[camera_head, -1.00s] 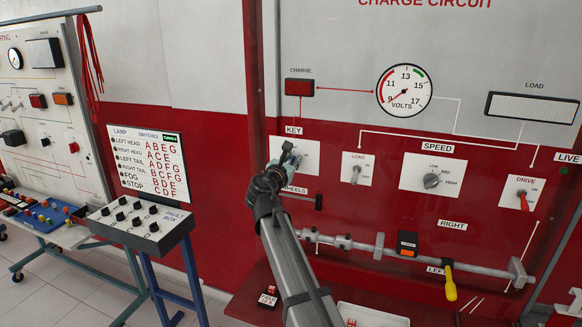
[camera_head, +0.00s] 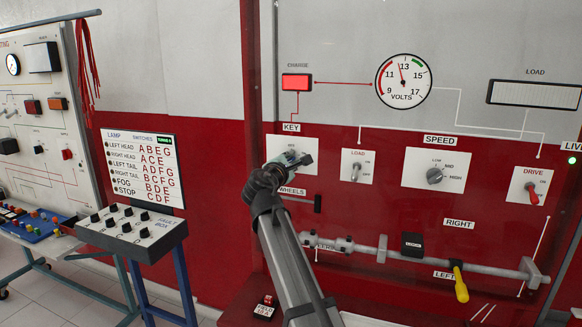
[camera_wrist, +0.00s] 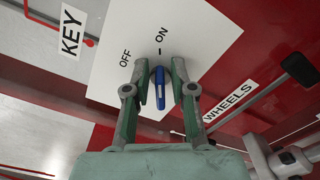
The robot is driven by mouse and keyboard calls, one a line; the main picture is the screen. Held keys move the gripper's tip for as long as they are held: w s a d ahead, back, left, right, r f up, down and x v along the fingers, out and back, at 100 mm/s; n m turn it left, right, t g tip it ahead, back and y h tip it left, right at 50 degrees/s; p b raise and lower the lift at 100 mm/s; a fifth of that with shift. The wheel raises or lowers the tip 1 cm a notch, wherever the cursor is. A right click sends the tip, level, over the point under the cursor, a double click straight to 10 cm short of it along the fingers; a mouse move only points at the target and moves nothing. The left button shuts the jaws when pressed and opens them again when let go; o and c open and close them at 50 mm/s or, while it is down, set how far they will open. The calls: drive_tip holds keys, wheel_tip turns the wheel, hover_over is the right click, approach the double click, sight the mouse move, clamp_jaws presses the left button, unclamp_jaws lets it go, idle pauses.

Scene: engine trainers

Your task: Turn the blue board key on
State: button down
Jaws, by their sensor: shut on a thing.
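The blue key (camera_wrist: 159,88) sits on the white KEY plate (camera_wrist: 108,78) in the wrist view, in line with the ON mark. My gripper (camera_wrist: 160,84) is shut on it, one finger on each side. In the head view my gripper (camera_head: 290,161) is at the KEY plate (camera_head: 308,141) and hides most of the key. The CHARGE lamp (camera_head: 297,82) glows red. The voltmeter (camera_head: 403,82) needle stands near 13. The LIVE light (camera_head: 571,161) glows green.
The LOAD switch (camera_head: 356,170), SPEED knob (camera_head: 435,176) and DRIVE switch (camera_head: 532,193) are right of my gripper. A shaft with a yellow handle (camera_head: 460,284) runs below. The fault box (camera_head: 132,230) stands at the left.

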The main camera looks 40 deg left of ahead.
idle(0.4)
drive_tip(key=c, duration=1.3)
unclamp_jaws()
drive_tip(key=shift+o, duration=0.2)
drive_tip(key=v, duration=1.2)
drive_tip(key=shift+f, duration=0.15)
